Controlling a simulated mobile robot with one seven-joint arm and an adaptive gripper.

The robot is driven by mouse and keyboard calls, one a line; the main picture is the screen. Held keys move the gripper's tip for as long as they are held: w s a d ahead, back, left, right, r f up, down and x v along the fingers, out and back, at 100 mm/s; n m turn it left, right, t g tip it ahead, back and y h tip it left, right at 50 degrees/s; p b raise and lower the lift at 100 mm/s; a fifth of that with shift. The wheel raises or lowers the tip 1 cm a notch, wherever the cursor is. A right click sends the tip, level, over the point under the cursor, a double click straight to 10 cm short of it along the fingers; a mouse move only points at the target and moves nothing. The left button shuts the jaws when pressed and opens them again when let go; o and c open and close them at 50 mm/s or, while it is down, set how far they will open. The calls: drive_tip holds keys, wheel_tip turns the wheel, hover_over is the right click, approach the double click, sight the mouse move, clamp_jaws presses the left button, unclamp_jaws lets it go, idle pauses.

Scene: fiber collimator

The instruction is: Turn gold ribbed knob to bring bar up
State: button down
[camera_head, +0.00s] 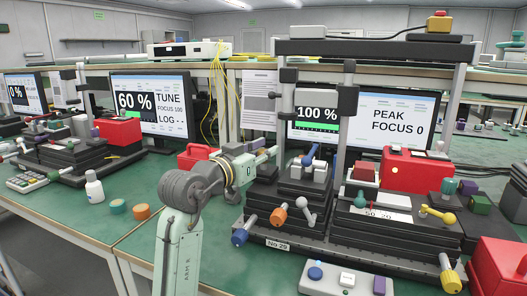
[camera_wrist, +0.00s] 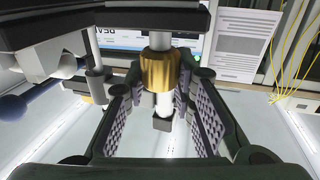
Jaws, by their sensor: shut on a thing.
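In the wrist view, the gold ribbed knob (camera_wrist: 160,69) sits on a pale shaft under a dark block. My gripper (camera_wrist: 166,85) has its two patterned pads on either side of the knob and is shut on it. In the head view, my gripper (camera_head: 266,154) reaches in from the left at the upper stage of the middle stand; the gold knob is not clearly visible there. The middle screen (camera_head: 316,115) reads 100 % above a green bar. The left screen (camera_head: 148,104) reads 60 %, with TUNE, FOCUS 100 and LOG -, and has a green bar too.
An orange knob (camera_head: 278,216), a blue knob (camera_head: 240,237) and a grey lever (camera_head: 306,211) project from the middle stand's front. A right screen (camera_head: 398,121) reads PEAK FOCUS 0. A red box (camera_head: 418,172) stands before it. Yellow cables (camera_head: 218,88) hang behind my gripper.

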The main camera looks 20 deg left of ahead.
drive_tip(key=shift+n+y, duration=0.7)
drive_tip(key=shift+y, duration=0.4)
drive_tip(key=c, duration=1.3)
unclamp_jaws()
drive_tip(key=s, duration=0.4)
drive_tip(key=s+a, duration=0.1)
drive_tip(key=s, duration=0.3)
drive_tip(key=s+a, duration=0.1)
drive_tip(key=s, duration=0.3)
